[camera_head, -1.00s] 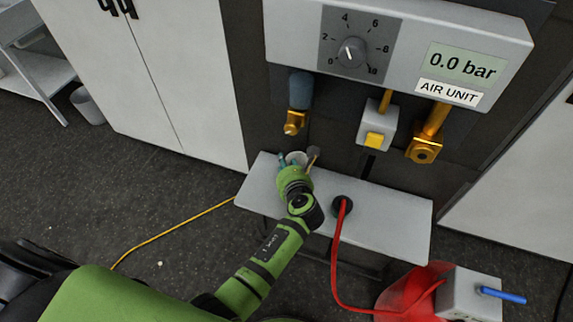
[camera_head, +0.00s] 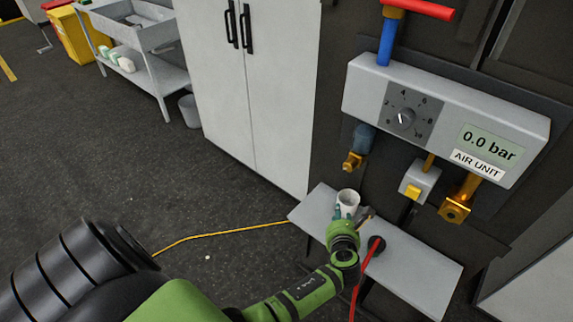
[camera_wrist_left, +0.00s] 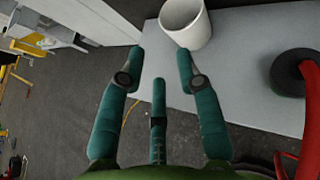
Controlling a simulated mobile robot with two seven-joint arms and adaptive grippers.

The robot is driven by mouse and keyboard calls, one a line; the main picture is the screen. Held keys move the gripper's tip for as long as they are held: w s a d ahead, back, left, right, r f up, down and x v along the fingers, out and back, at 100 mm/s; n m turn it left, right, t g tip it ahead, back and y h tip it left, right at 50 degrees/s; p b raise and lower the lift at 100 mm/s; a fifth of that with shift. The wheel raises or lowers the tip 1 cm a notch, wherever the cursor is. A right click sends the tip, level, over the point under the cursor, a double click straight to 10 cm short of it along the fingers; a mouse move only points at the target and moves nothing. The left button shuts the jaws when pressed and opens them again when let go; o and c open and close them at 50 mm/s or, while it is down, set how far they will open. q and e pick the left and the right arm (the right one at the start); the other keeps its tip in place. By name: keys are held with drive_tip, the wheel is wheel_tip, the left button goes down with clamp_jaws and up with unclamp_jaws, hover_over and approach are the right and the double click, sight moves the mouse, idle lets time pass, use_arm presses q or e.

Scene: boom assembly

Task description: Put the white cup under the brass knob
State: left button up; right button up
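The white cup (camera_head: 348,200) stands upright on the grey shelf (camera_head: 420,274), near its back left part. In the head view it appears just below the brass knob (camera_head: 352,161), which hangs under a blue-grey cylinder. Whether it is exactly under the knob in depth, I cannot tell. My left gripper (camera_head: 352,216) is open on the near side of the cup. In the left wrist view, the teal fingers of the left gripper (camera_wrist_left: 160,60) are spread and empty, and the cup (camera_wrist_left: 186,22) is beyond their tips. My right gripper is not in view.
Above the shelf hangs the air unit panel (camera_head: 450,120) with a dial. Below it are a yellow-button box (camera_head: 420,182) and another brass fitting (camera_head: 455,207). A white cabinet (camera_head: 250,90) stands left.

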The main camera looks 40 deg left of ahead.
use_arm(q)
drive_tip(key=d+r+n+t+h, duration=0.3)
drive_tip(key=d+r+n+h, duration=0.15)
drive_tip(key=r+n, duration=0.5)
drive_tip(key=s+f+n+g+h, duration=0.15)
drive_tip(key=s+f+n, duration=0.35)
drive_tip(key=f, duration=0.5)
drive_tip(key=s+f+n+g, duration=0.3)
drive_tip(key=s+f, duration=0.4)
drive_tip(key=f, duration=0.2)
drive_tip(key=s+f+n+g+h, duration=0.15)
drive_tip(key=s+f+n, duration=0.3)
drive_tip(key=f, duration=0.55)
drive_tip(key=s+a+f+n+g, duration=0.2)
drive_tip(key=s+f, duration=0.2)
drive_tip(key=s, duration=0.6)
drive_tip(key=s+a+f+n+g, duration=0.2)
drive_tip(key=s+f, duration=0.3)
drive_tip(key=s, duration=0.5)
drive_tip(key=s+a+f+n+g, duration=0.2)
drive_tip(key=s+f+n+g, duration=0.1)
drive_tip(key=s, duration=0.7)
drive_tip(key=shift+a+f+y, duration=0.25)
drive_tip(key=shift+f+y, duration=0.2)
drive_tip(key=shift+f, duration=0.25)
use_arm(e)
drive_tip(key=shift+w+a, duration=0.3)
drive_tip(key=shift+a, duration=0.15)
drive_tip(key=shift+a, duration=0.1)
